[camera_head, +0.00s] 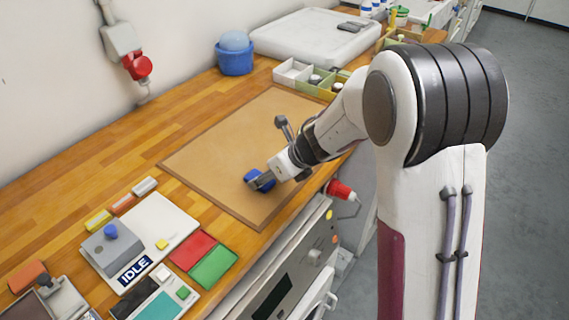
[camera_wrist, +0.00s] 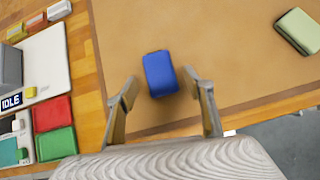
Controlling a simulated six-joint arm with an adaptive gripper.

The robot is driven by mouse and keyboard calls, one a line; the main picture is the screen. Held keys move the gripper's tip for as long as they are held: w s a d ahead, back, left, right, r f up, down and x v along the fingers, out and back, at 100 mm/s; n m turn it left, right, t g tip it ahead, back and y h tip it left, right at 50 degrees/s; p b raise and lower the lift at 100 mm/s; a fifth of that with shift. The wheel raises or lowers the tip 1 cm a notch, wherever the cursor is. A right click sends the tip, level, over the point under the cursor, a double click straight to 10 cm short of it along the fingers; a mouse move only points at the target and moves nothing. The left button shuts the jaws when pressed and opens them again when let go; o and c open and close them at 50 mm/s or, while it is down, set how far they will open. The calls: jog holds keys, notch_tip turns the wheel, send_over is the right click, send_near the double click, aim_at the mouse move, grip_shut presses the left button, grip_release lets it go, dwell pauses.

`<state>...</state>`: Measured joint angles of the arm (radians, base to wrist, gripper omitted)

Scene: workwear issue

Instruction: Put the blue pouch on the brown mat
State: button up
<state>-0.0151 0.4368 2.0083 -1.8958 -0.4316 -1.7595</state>
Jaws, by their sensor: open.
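The blue pouch (camera_wrist: 160,74) lies on the brown mat (camera_wrist: 205,28), near the mat's front edge. In the head view the blue pouch (camera_head: 264,181) is partly hidden by my gripper (camera_head: 258,183), low over the front right part of the brown mat (camera_head: 225,140). In the wrist view my gripper (camera_wrist: 161,82) is open, with one finger on each side of the pouch. A gap shows between each finger and the pouch, so it is not gripped.
A pale green item (camera_wrist: 299,32) lies to the right on the mat. Left of the mat are a red tile (camera_head: 193,250), a green tile (camera_head: 213,267) and a white panel (camera_head: 140,235). A blue tub (camera_head: 235,62) and divided trays (camera_head: 292,73) stand behind. The mat's middle is clear.

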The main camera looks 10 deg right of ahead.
jog(key=v, duration=1)
jog(key=shift+r, duration=0.1)
dwell(0.7)
